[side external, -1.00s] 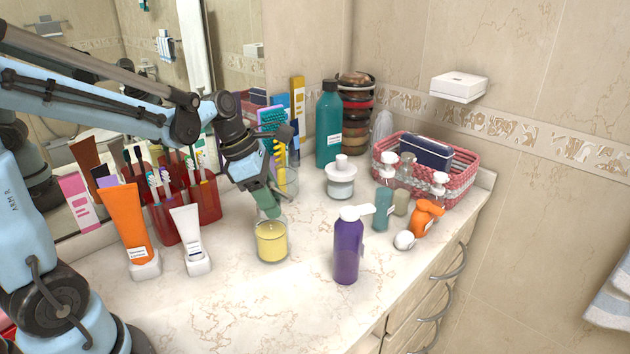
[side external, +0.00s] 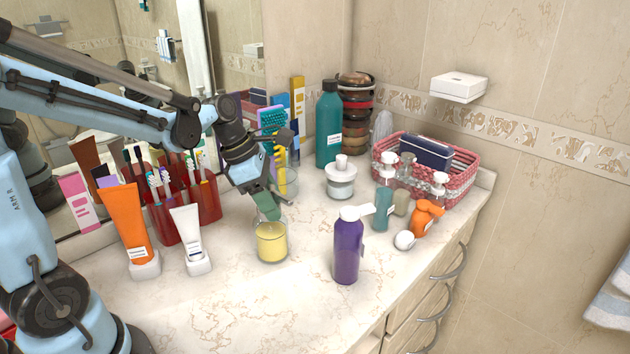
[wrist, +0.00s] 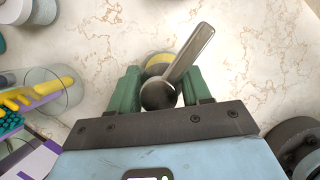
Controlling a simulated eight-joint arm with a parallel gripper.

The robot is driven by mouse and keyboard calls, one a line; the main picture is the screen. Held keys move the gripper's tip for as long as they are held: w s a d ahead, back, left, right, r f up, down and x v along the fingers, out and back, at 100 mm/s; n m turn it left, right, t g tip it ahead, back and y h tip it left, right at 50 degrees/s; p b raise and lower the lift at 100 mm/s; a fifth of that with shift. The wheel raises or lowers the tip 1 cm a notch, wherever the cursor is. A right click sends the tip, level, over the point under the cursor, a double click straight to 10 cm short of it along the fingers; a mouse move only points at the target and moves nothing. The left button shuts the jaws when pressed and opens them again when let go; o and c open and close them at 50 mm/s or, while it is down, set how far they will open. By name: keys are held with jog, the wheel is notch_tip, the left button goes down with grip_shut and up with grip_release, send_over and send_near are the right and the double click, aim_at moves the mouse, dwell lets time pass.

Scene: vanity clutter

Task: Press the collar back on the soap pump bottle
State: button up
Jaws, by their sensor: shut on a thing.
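My gripper (side external: 268,208) hangs just above a glass jar with yellow contents (side external: 271,243). In the wrist view, my green fingers (wrist: 160,92) are shut on a dark round piece with a grey bar (wrist: 190,52), which points up and right. Whether this piece is the pump collar cannot be told, and it is hidden in the side view. The yellow jar shows partly behind it (wrist: 158,60). A purple pump bottle (side external: 347,250) with a white head stands upright to the right. A teal pump bottle (side external: 383,208) stands farther back. Which bottle the task means is unclear.
A white tube (side external: 190,237) and an orange tube (side external: 129,232) stand left of the jar. An orange spray bottle (side external: 422,222), a white round item (side external: 404,240) and a pink basket (side external: 462,184) are at the right. The front counter (side external: 240,315) is clear.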

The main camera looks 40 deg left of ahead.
jog(key=o, duration=1.1)
jog(key=shift+c, duration=0.4)
jog(key=shift+r, duration=0.1)
jog(key=shift+r, duration=1.35)
jog(key=shift+r, duration=3.5)
jog(key=shift+s, duration=0.1)
